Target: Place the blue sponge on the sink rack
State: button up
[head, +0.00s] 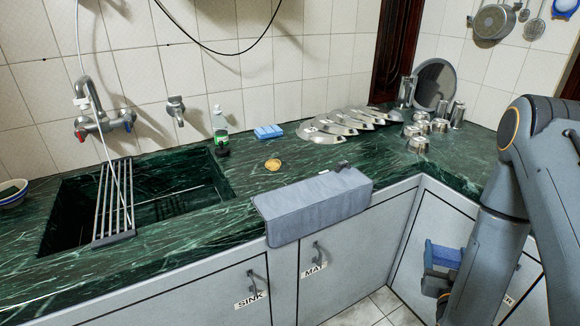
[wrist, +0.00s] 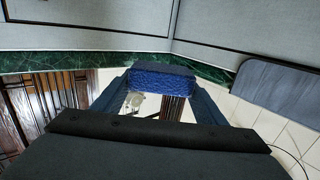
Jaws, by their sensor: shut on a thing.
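My gripper (head: 439,268) is at the lower right of the head view, in front of the cabinets and below the counter top. It is shut on the blue sponge (head: 446,256). In the wrist view the blue sponge (wrist: 163,77) spans the gap between the two fingers (wrist: 162,90). The sink rack (head: 113,205), a set of metal bars, lies across the left part of the dark sink at the far left. A white cord hangs down over it. The gripper and sponge are far to the right of the rack.
A light blue block (head: 268,132) sits on the green counter (head: 225,215), near a green-labelled bottle (head: 220,135) and a yellow item (head: 272,164). A grey mat (head: 313,205) hangs over the front edge. Metal lids (head: 345,122) and cups (head: 418,143) stand behind. A bowl (head: 12,192) is far left.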

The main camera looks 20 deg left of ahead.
aim_at(115, 185)
jog(key=u, duration=1.5)
